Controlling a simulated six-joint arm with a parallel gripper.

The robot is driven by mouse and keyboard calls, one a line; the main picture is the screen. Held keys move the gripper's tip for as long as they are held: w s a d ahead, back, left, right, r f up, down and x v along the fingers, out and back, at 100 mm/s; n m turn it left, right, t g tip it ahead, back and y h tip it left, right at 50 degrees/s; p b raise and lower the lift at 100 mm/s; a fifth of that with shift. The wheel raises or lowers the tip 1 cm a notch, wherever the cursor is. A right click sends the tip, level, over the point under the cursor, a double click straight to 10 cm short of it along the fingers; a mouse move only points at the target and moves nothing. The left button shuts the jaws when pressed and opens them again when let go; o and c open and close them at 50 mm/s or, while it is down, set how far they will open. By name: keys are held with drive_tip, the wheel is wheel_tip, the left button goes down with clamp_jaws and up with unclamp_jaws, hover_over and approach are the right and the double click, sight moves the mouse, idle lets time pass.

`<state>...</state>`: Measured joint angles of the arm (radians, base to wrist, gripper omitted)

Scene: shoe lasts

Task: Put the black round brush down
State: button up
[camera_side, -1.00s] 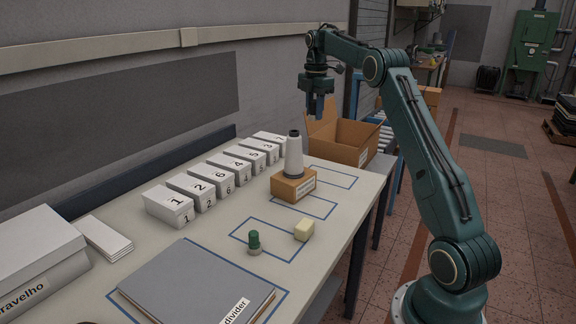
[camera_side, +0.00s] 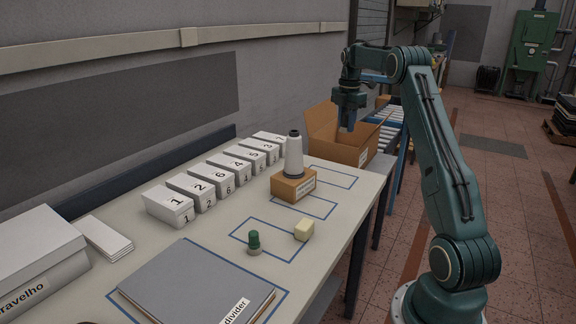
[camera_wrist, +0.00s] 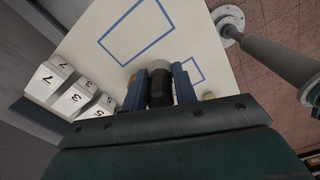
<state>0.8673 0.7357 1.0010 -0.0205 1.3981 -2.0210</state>
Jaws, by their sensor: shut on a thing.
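My gripper (camera_side: 348,118) hangs fingers-down in front of the open cardboard box in the side view; I cannot tell whether it is directly over the box. In the wrist view my gripper (camera_wrist: 160,88) has its two blue fingers shut on a black round thing, the black round brush (camera_wrist: 159,87), which sits between them. The brush's lower part is hard to make out, and in the side view I cannot make it out at the fingers. The table (camera_side: 215,225) carries blue outlined rectangles, partly bare.
A cone-shaped spool (camera_side: 293,157) stands on a small brown box (camera_side: 293,186). Numbered white boxes (camera_side: 167,203) stand in a row at the back. The open cardboard box (camera_side: 350,152) is beyond the table.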

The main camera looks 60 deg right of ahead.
sight(340, 185)
drive_tip(key=shift+f, duration=10.1)
drive_tip(key=shift+f, duration=0.15)
drive_tip(key=o, duration=1)
drive_tip(key=shift+c, duration=0.2)
wheel_tip(340, 185, up, 12)
drive_tip(key=shift+r, duration=0.2)
